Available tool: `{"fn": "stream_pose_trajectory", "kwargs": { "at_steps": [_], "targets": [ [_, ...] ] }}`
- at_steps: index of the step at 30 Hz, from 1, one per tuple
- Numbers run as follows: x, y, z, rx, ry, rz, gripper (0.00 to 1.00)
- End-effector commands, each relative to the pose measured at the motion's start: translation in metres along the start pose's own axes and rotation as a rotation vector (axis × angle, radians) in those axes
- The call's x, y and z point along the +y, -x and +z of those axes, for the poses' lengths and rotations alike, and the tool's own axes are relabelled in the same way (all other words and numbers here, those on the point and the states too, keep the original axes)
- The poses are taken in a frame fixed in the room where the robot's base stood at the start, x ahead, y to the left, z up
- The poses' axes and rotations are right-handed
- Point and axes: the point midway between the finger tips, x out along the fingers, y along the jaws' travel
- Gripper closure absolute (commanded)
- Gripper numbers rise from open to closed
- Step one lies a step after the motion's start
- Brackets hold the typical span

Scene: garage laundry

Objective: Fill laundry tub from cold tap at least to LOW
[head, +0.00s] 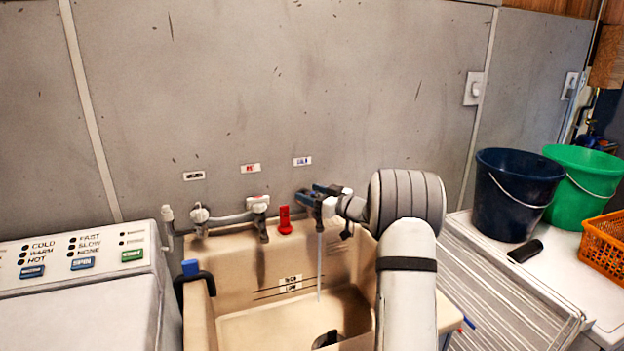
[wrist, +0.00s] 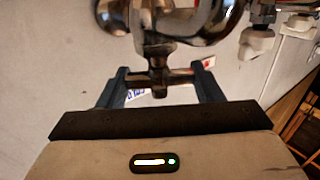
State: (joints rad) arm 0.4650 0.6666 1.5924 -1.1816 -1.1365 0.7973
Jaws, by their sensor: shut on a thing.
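The beige laundry tub (head: 228,262) stands against the wall, with level lines and a small label (head: 290,283) on its inner back wall. My gripper (head: 318,197) is at the tap below the blue-marked wall label (head: 302,161). In the wrist view its two fingers (wrist: 160,88) are shut on the metal cross-shaped tap handle (wrist: 158,78). A thin stream of water (head: 319,265) falls below the gripper into the tub. A dark object (head: 326,338) shows low in the tub, partly cut off by the frame. I cannot tell the water level.
Other taps (head: 200,215) and a red fitting (head: 285,221) line the back. A black hose (head: 200,277) hooks over the tub's left rim beside the washing machine (head: 85,310). Dark blue (head: 513,195) and green (head: 583,185) buckets and an orange basket (head: 604,245) stand right.

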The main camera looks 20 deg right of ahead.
Motion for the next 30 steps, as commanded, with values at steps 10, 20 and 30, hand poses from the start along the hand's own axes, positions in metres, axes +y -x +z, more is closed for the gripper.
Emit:
{"fn": "stream_pose_trajectory", "kwargs": {
  "at_steps": [10, 20, 30],
  "targets": [
    [0.0017, 0.0003, -0.0023, 0.0, -0.001, -0.307, 0.63],
    [0.001, 0.0001, -0.0006, 0.001, 0.001, -0.497, 0.63],
    [0.0006, 0.0001, -0.0003, 0.002, 0.002, -0.563, 0.63]
  ]
}}
